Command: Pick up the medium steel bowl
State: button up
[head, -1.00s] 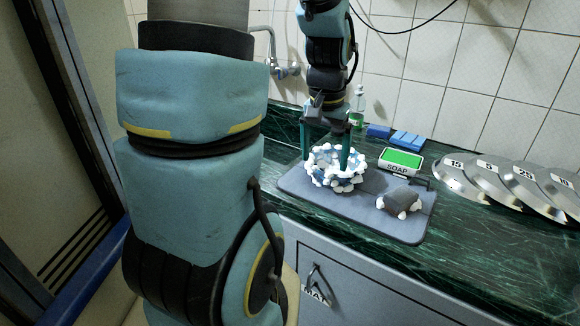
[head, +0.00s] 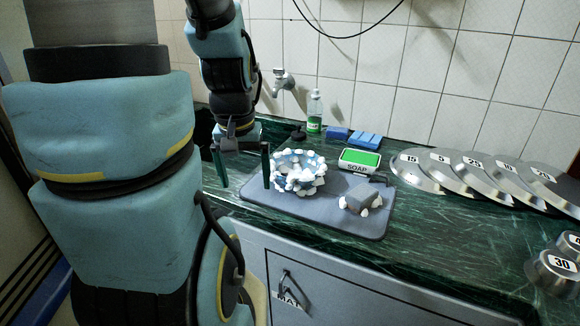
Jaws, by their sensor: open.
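A round bluish, shiny bowl (head: 297,172) sits on the grey mat, with white foam-like clumps around its rim and side. I cannot tell for sure whether it is the medium steel bowl, as no size mark shows. My gripper (head: 246,186) is open and empty, its two dark green fingers pointing down. It is to the left of the bowl, with the right finger near the bowl's left side and the left finger farther off. I cannot tell whether the right finger touches it.
Behind are a soap box (head: 360,161), blue blocks (head: 364,139), a green bottle (head: 314,110) and a tap (head: 283,79). Numbered steel lids (head: 420,171) and cups (head: 553,268) stand right.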

aim_at(296, 172)
jog(key=i+j+z, duration=0.2)
jog(key=j, duration=0.3)
jog(key=i+j+z, duration=0.2)
jog(key=j, duration=0.35)
jog(key=j+z, duration=0.15)
jog(key=j, duration=0.4)
jog(key=i+j+z, duration=0.2)
jog(key=j, duration=0.35)
jog(key=k, duration=0.1)
